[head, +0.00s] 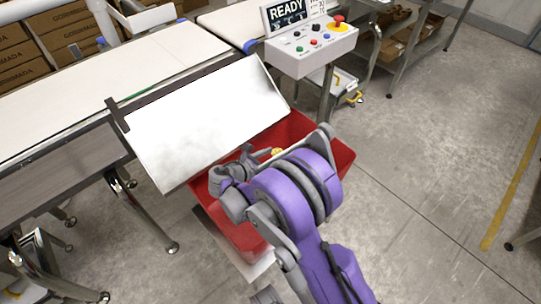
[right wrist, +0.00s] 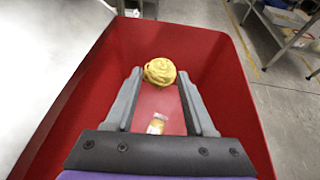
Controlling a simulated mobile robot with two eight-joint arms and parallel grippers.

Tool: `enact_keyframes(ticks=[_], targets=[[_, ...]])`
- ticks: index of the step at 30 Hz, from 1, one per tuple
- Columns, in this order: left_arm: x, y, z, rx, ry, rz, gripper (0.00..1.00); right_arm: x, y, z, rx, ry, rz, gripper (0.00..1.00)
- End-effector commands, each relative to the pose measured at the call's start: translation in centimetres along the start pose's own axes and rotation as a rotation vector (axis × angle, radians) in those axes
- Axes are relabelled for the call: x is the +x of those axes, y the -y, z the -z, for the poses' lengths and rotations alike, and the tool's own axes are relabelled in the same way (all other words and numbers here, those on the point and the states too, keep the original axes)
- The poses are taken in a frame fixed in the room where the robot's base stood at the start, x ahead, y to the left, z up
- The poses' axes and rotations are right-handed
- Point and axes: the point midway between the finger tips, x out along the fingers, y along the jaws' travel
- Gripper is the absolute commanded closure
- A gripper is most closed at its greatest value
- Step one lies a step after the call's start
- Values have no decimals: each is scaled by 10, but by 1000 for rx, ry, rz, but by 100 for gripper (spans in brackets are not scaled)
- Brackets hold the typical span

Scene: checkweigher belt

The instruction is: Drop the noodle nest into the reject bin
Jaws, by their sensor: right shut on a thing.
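The noodle nest (right wrist: 160,71) is a round yellow coil between the fingertips of my right gripper (right wrist: 159,75) in the right wrist view. The gripper is shut on it and holds it over the red reject bin (right wrist: 232,95). In the head view a small yellow part of the nest (head: 277,151) shows beside my purple wrist, which hides most of the fingers. The bin (head: 336,158) stands below the wrist, partly covered by it. My left gripper is not in view.
A small pale pack with an orange-yellow part (right wrist: 157,124) lies in the bin. A white sloped plate (head: 205,120) borders the bin's left side. The control box (head: 312,50) with a READY display stands beyond. Open floor lies to the right.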

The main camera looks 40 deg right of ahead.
Motion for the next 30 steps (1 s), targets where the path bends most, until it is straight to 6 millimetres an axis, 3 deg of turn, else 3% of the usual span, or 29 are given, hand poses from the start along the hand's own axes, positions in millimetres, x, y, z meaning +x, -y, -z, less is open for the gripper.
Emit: enact_keyframes(ticks=[9,20,21,26,30], targets=[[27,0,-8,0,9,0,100,15,-1,37,-2,0,-2,98],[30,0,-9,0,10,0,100,17,-1,42,-1,0,-3,98],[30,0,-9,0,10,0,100,17,-1,42,-1,0,-3,42],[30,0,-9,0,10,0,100,17,0,42,-1,0,-3,13],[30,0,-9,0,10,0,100,17,0,42,-1,0,-3,10]])
